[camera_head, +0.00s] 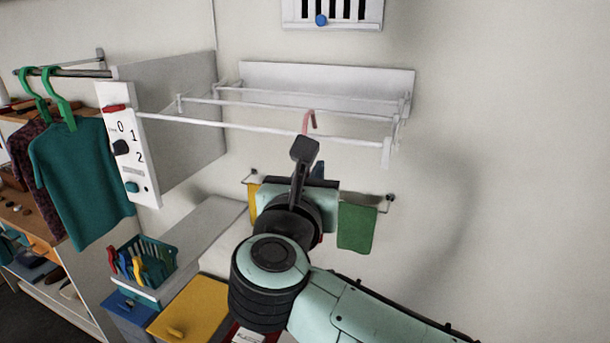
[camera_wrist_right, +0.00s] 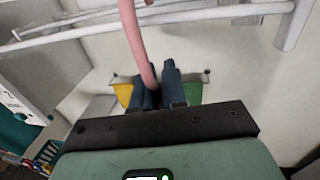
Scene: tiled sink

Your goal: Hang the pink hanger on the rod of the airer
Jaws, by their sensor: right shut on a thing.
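The pink hanger shows its hook (camera_head: 310,121) in the head view, just at the front rod of the white airer (camera_head: 270,129). Whether the hook touches the rod I cannot tell. My right gripper (camera_head: 305,150) is below the rod and shut on the hanger. In the right wrist view the pink hanger (camera_wrist_right: 134,35) rises from between the closed fingers of my right gripper (camera_wrist_right: 158,80), and the airer rods (camera_wrist_right: 200,15) cross behind it. The rest of the hanger is hidden by the gripper. My left gripper is not in view.
A white panel with dials (camera_head: 128,145) stands left of the airer. A rail with green hangers and a teal shirt (camera_head: 82,180) is at far left. A green cloth (camera_head: 357,227) hangs below the airer. A basket of pegs (camera_head: 150,262) stands lower left. The wall at right is clear.

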